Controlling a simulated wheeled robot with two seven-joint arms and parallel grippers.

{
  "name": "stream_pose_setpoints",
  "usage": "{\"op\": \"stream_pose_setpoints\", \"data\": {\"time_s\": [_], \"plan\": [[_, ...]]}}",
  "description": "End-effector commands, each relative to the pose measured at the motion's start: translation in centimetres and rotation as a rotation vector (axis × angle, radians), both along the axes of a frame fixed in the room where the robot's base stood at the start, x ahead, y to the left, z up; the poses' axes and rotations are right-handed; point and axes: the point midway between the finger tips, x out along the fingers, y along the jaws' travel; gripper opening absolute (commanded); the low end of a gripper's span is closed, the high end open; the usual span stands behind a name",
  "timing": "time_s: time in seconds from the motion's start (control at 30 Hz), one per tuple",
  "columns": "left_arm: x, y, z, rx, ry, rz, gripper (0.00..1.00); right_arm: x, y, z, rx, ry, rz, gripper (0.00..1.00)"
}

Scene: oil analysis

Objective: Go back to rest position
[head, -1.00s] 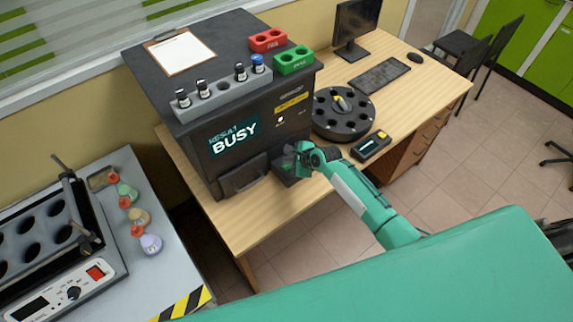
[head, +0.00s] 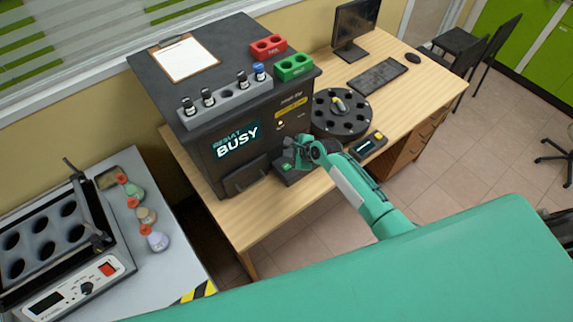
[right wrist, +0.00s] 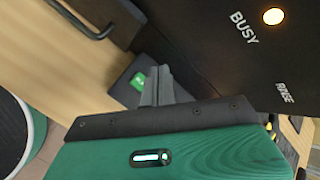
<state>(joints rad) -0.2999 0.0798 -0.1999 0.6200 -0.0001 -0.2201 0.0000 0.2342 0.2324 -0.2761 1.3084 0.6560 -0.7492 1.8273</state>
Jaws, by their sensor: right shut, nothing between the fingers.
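My right gripper (head: 300,150) is in front of the black analyzer (head: 255,140), near a small dark box with a green button (head: 287,167). In the right wrist view its fingers (right wrist: 158,85) are shut and empty, close to the green button (right wrist: 138,81). I cannot tell whether they touch it. The analyzer's screen (head: 237,143) reads BUSY, and a light beside the BUSY label is lit in the right wrist view (right wrist: 273,16). My left gripper is not in view.
On the analyzer are a grey vial rack (head: 228,103), a red rack (head: 268,46), a green rack (head: 294,67) and a clipboard (head: 187,58). A black carousel (head: 341,113) and a yellow-black device (head: 369,144) stand right of my gripper.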

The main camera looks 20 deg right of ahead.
Motion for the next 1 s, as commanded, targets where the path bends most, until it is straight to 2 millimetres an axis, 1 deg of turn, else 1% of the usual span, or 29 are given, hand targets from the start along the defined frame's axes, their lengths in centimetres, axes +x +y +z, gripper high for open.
{"op": "stream_pose_setpoints", "data": {"time_s": [0.57,0.67,0.77,0.87,0.9,0.97,1.0], "plan": [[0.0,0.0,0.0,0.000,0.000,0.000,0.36,0.0,0.0,0.0,0.000,0.000,0.000,0.00],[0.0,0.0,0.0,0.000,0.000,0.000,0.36,-0.5,0.2,-0.1,-0.016,-0.003,0.020,0.00],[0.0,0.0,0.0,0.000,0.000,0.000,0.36,-2.4,0.9,-0.2,-0.082,-0.020,0.105,0.00],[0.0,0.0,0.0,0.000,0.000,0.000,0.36,-6.0,1.9,0.0,-0.207,-0.054,0.262,0.00],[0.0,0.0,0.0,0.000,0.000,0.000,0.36,-7.7,2.3,0.1,-0.267,-0.071,0.339,0.00],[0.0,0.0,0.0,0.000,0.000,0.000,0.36,-10.5,2.7,0.5,-0.364,-0.098,0.459,0.00],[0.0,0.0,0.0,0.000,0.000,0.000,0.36,-12.2,2.8,0.9,-0.427,-0.115,0.539,0.00]]}}
